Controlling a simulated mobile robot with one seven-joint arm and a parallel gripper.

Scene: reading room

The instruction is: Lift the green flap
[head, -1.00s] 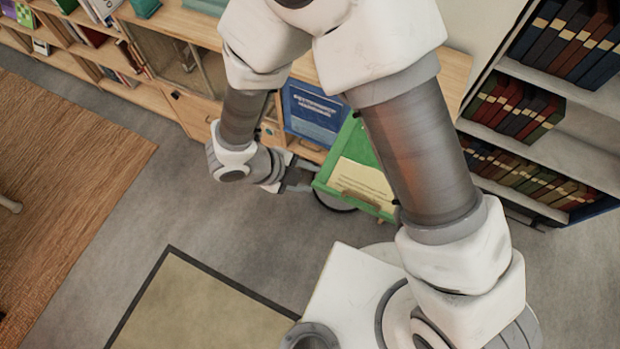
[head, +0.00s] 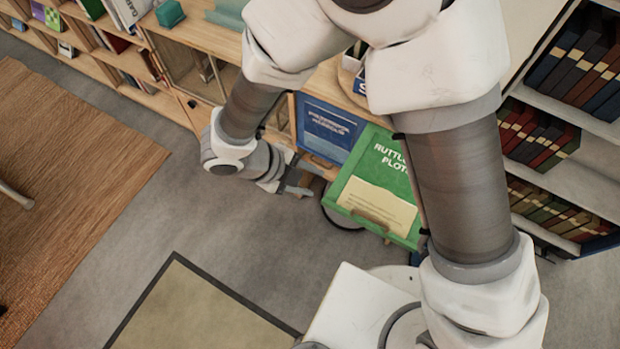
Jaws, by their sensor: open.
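The green flap (head: 352,195) is a panel with white lettering, partly cut off by my arm, and a cream label. A wooden handle (head: 370,216) sits near its lower edge. The flap is tilted out from the cabinet front. My gripper (head: 302,180) is at the flap's left side, with its fingers apart and nothing seen between them. One finger is close to the flap's left edge; I cannot tell whether it touches. My arm hides the flap's right part.
A blue flap (head: 326,132) hangs on the cabinet just left of the green one. Wooden shelves (head: 150,100) run to the left, and a bookcase (head: 585,105) stands at the right. A dark round thing (head: 343,218) lies below the flap. Grey floor (head: 235,225) is clear in front.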

